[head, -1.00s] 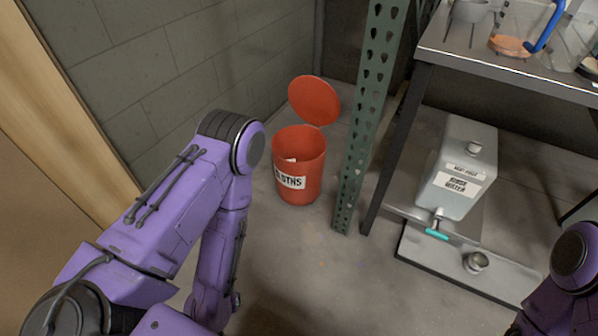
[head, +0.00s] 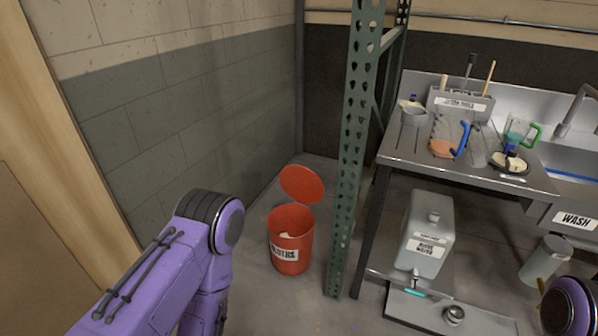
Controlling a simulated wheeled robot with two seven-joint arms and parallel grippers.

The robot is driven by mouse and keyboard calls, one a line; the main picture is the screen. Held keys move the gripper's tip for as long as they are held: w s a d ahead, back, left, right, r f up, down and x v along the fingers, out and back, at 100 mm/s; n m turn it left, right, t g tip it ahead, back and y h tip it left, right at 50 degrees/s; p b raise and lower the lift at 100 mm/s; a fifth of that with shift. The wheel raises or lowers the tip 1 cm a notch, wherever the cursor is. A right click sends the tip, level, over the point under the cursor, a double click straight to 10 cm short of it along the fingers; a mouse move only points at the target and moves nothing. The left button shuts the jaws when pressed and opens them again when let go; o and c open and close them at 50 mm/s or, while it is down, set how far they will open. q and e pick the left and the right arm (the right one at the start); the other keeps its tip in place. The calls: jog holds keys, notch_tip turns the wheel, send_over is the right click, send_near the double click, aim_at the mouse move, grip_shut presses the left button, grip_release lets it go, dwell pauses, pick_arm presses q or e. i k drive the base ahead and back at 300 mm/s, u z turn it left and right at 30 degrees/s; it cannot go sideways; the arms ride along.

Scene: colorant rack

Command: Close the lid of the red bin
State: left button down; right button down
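The red bin (head: 291,246) stands on the floor in the corner, left of the green rack post. It has a white label with dark lettering, and something pale shows inside. Its round red lid (head: 302,184) stands open, tilted up behind the rim. My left arm comes in at the lower left, and its elbow is left of the bin. Its gripper is outside the view. Only a part of my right arm shows at the lower right corner, and its gripper is outside the view too.
A green perforated post (head: 352,165) rises just right of the bin. A metal table (head: 403,157) with tools and cups stands right of it, with a grey rinse water container (head: 424,235) below. A block wall (head: 190,120) is on the left. Floor in front of the bin looks clear.

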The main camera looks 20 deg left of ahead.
aim_at(300, 183)
jog(key=u, duration=1.25)
jog(key=i, duration=2.05)
jog(key=z, duration=0.5)
